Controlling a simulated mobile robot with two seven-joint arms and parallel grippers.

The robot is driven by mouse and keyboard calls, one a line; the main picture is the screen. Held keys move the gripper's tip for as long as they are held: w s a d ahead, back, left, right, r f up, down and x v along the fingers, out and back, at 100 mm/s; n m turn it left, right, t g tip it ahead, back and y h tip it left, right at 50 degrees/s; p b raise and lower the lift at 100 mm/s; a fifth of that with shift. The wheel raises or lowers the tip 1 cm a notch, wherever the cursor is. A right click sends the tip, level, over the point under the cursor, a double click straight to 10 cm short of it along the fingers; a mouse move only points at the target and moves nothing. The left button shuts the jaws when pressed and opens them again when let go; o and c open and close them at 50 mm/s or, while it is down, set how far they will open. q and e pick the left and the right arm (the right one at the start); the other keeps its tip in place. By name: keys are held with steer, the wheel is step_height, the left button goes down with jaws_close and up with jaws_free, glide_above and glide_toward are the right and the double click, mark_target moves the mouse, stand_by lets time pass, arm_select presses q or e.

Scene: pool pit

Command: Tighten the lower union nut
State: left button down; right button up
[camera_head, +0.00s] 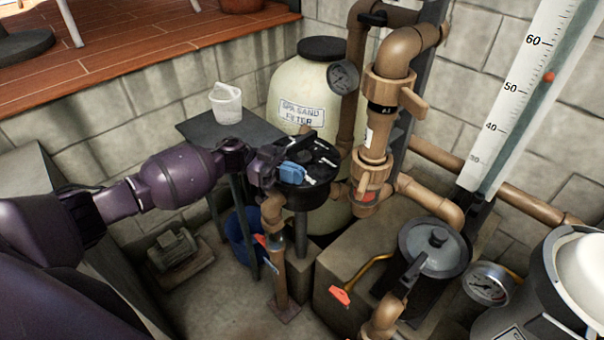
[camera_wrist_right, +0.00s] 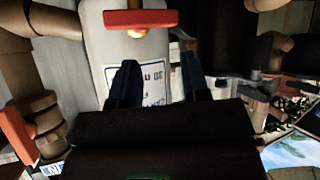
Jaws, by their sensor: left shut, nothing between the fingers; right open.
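A brown vertical pipe carries two union-like fittings in the head view. The upper fitting (camera_head: 383,92) has a black band, and the lower union nut (camera_head: 371,172) seems to be the ribbed collar below it, above a red part. My left gripper (camera_head: 268,166) is shut and empty beside the black round valve top, close to a blue piece (camera_head: 293,172); whether they touch I cannot tell. My right gripper (camera_wrist_right: 160,88) is open and empty in the right wrist view, in front of a pale labelled cylinder (camera_wrist_right: 100,45). A brown ribbed fitting (camera_wrist_right: 38,112) stands left of it.
A red handle (camera_wrist_right: 140,18) crosses above the right fingers. Pipes crowd the middle; floor is open at lower left.

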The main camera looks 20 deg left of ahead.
arm_select(q)
steer(key=p, duration=0.1)
glide_toward(369, 171)
steer(key=s+d+f, duration=0.2)
steer(key=s+d, duration=0.3)
steer(key=shift+d, duration=0.8)
arm_select(e)
steer(key=shift+w+r, duration=0.2)
steer(key=shift+r, duration=0.65)
steer(key=shift+r, duration=0.1)
